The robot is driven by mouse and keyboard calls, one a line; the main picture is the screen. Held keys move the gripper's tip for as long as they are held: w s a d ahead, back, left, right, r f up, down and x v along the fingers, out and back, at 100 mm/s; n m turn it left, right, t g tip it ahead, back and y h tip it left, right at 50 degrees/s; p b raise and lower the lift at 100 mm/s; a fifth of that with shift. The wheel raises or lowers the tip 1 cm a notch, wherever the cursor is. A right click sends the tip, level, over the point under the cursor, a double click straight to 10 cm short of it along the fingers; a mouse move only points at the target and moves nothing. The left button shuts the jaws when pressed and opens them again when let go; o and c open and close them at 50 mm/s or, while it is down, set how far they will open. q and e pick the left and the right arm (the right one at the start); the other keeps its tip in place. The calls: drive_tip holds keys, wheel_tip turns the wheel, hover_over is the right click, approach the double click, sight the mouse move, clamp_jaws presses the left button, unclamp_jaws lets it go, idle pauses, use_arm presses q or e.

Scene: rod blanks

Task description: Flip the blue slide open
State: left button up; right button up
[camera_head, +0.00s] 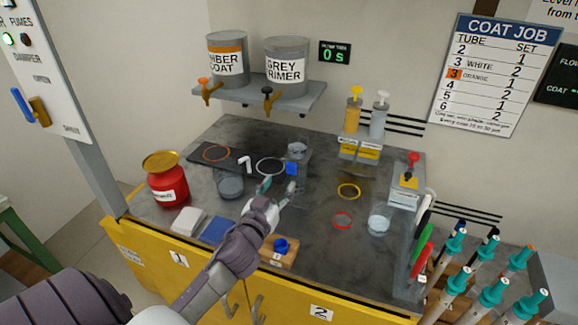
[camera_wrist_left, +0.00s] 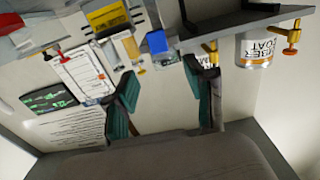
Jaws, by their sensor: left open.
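Several things are blue, and I cannot tell for certain which is the slide. A small blue block (camera_head: 291,169) stands on the bench near a clear glass (camera_head: 297,149). A blue piece, probably the same block (camera_wrist_left: 157,42), shows beyond the fingers in the left wrist view. A blue handle (camera_head: 21,104) sits beside a gold one on the wall panel at far left. My left gripper (camera_head: 277,188) is open and empty above the bench, its teal-padded fingers just in front of the blue block. Its spread fingers also show in the left wrist view (camera_wrist_left: 165,100). My right gripper is not in view.
A red can (camera_head: 166,180), a glass beaker (camera_head: 230,184) and a wooden block with a blue knob (camera_head: 281,246) surround my arm. Two pump bottles (camera_head: 366,118) stand behind. Teal-capped rods (camera_head: 489,290) crowd the right. A shelf (camera_head: 258,92) with two paint tins overhangs the back.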

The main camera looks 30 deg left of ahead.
sight(290, 167)
use_arm(q)
drive_tip(key=x, duration=0.6)
drive_tip(key=shift+w+p, duration=0.25)
drive_tip(key=shift+p, duration=0.1)
drive_tip(key=shift+w+a+f, duration=0.1)
drive_tip(key=shift+w, duration=0.5)
drive_tip(key=shift+a, duration=0.1)
drive_tip(key=shift+c, duration=0.5)
drive_tip(key=c, duration=0.8)
clamp_jaws()
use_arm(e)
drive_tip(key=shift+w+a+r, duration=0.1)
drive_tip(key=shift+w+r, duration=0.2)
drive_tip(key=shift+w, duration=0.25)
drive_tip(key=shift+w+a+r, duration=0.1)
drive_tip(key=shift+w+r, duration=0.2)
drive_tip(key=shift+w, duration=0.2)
